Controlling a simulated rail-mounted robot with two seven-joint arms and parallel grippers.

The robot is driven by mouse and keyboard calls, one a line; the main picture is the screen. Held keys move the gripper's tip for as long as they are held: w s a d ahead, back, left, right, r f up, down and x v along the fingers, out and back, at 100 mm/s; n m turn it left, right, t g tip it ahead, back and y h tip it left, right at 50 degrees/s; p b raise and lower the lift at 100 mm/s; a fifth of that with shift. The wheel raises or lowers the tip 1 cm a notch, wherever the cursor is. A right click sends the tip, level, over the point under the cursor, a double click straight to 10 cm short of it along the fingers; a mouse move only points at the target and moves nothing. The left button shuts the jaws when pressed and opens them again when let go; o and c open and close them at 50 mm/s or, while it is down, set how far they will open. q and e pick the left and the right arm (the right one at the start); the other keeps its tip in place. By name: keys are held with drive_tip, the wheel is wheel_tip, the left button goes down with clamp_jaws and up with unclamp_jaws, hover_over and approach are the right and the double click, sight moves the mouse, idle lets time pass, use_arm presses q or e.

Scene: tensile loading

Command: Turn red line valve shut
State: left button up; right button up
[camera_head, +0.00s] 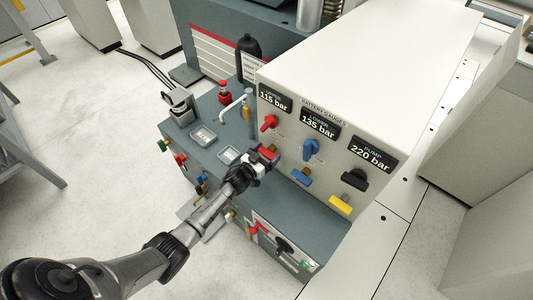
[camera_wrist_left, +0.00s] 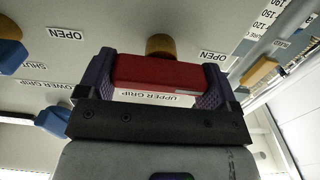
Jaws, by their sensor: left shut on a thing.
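The red line valve handle (camera_head: 269,152) is on the front of the white panel, below the display reading 115 bar. In the left wrist view the handle is a red bar (camera_wrist_left: 157,72) in front of a brass stem (camera_wrist_left: 160,45). My left gripper (camera_head: 262,160) is shut on this bar, with one purple finger at each end. The bar lies across the wrist view, with OPEN labels to both sides and an UPPER GRIP label just below it. The right gripper is not in view.
Above it is a red knob (camera_head: 269,122). To the right are a blue knob (camera_head: 311,149), a blue valve handle (camera_head: 301,177), a black knob (camera_head: 354,180) and a yellow valve handle (camera_head: 340,205). The grey bench (camera_head: 205,130) holds shallow trays and a bent white pipe.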

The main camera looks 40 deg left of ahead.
use_arm(q)
drive_tip(key=shift+c, duration=0.7)
drive_tip(key=shift+m, duration=0.4)
drive_tip(key=m, duration=0.7)
drive_tip(key=shift+d+f+m+b, duration=0.1)
drive_tip(key=shift+d+m+b, duration=0.05)
drive_tip(key=shift+m+b, duration=0.25)
drive_tip(key=m+b, duration=0.1)
drive_tip(key=m, duration=0.5)
drive_tip(key=shift+f+b, duration=0.15)
drive_tip(key=shift+b, duration=0.2)
drive_tip(key=shift+m+b, duration=0.45)
drive_tip(key=shift+m, duration=1.05)
